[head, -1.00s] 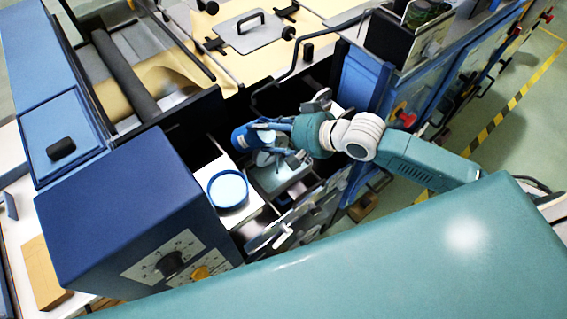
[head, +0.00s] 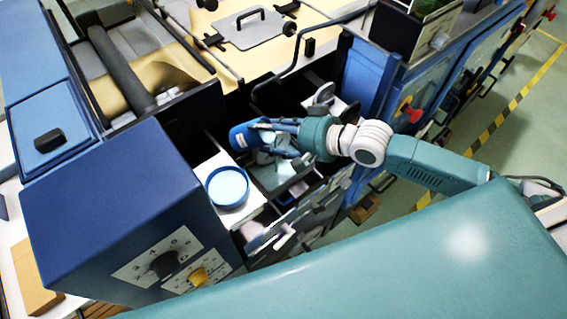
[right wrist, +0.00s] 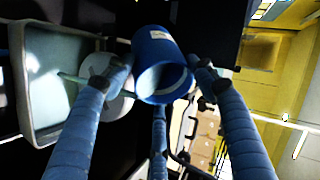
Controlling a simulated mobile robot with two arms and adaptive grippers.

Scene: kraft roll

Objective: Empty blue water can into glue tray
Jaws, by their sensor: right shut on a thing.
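The blue water can (head: 243,136) is held by my right gripper (head: 262,140) over the open bay of the machine. It lies tilted on its side in the head view. In the right wrist view the can (right wrist: 160,52) sits between the fingers of my right gripper (right wrist: 160,75), its round mouth facing the camera; I see no liquid stream. The glue tray (head: 283,183) is a pale tray below the gripper, partly hidden by it. In the right wrist view the tray (right wrist: 27,90) stands at the left, beside the can. My left gripper is not in view.
A round blue dish or lid (head: 228,187) rests on a white ledge (head: 213,166) left of the tray. A dark blue control box (head: 115,205) stands at the left. A blue panel (head: 362,80) and a bent dark rail (head: 295,65) border the bay.

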